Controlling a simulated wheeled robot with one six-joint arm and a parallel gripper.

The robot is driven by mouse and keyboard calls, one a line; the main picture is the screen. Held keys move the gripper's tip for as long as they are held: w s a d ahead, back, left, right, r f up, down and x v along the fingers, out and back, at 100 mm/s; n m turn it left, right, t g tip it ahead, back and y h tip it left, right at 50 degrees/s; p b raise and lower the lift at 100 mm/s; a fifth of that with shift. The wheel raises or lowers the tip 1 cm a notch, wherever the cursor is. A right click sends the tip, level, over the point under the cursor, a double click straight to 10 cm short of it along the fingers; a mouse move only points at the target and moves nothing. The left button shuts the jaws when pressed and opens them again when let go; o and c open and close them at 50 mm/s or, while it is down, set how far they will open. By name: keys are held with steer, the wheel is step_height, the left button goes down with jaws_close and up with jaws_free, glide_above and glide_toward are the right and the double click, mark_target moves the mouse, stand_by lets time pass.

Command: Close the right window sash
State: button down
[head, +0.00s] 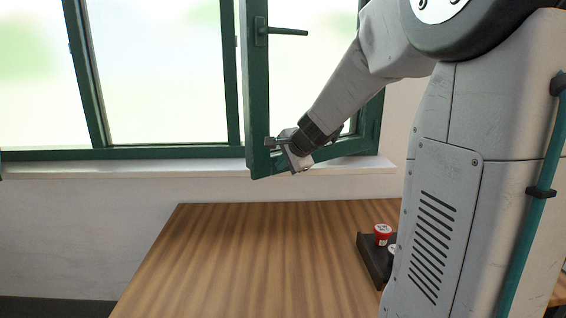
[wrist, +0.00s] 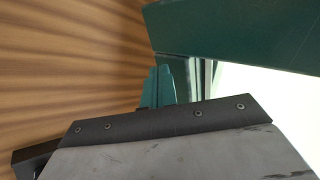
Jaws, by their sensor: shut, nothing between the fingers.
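The right window sash (head: 258,95) has a green frame and stands swung open into the room, its free edge toward me. Its dark green handle (head: 287,32) sticks out to the right near the top of the picture. My gripper (head: 273,143) is shut and empty at the sash's lower part, close to its frame; I cannot tell whether it touches. In the wrist view, a green frame piece (wrist: 240,32), likely the sash, crosses the upper right.
A wooden table (head: 230,255) stands below the window, mostly bare. A dark tray (head: 366,262) with a red-topped item (head: 382,233) sits at its right, partly hidden by my body. A white sill (head: 120,171) runs under the window. The left panes (head: 160,70) look shut.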

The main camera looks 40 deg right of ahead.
steer(key=shift+w, duration=0.75)
